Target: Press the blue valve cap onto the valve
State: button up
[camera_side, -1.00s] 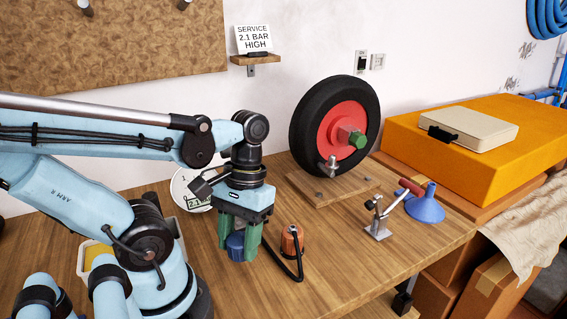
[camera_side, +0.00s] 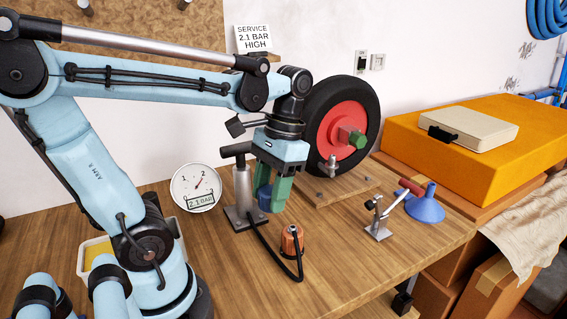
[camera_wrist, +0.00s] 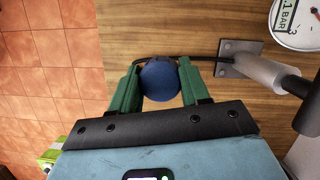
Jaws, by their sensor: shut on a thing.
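My gripper (camera_side: 272,200) has green fingers shut on the blue valve cap (camera_side: 264,199), held above the bench. In the wrist view my gripper (camera_wrist: 158,68) has the round blue cap (camera_wrist: 160,82) between its two fingers. In the side view one finger partly hides the cap. The wheel (camera_side: 310,112), with a black tyre and red hub, stands upright to the right of my gripper. A short grey metal stem (camera_side: 332,166), apparently the valve, sticks out low on the hub, to the right of and higher in the picture than the cap.
A pump (camera_side: 242,192) with a black handle stands just left of my gripper. Its hose runs to a copper-coloured fitting (camera_side: 291,241) in front. A gauge (camera_side: 195,187) is behind left. A red-handled clamp (camera_side: 378,222) and blue funnel (camera_side: 427,209) stand right.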

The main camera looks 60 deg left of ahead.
jog(key=w+a+r+m+y, duration=0.1)
jog(key=w+a+r+m, duration=0.1)
jog(key=w+m, duration=0.3)
jog(key=w+a+r+m+t+y, duration=0.1)
jog(key=w+a+m, duration=0.3)
jog(key=w, duration=0.6)
jog(key=w+a+r+m+y, duration=0.1)
jog(key=w+a+r+m, duration=0.3)
jog(key=w, duration=0.3)
jog(key=shift+w+a+m+t, duration=0.3)
jog(key=shift+w+a+m, duration=0.05)
jog(key=shift+a+m, duration=0.45)
jog(key=shift+d+f, duration=0.1)
jog(key=shift+f, duration=0.05)
jog(key=shift+f, duration=2.8)
jog(key=shift+f, duration=0.7)
jog(key=shift+r, duration=1.55)
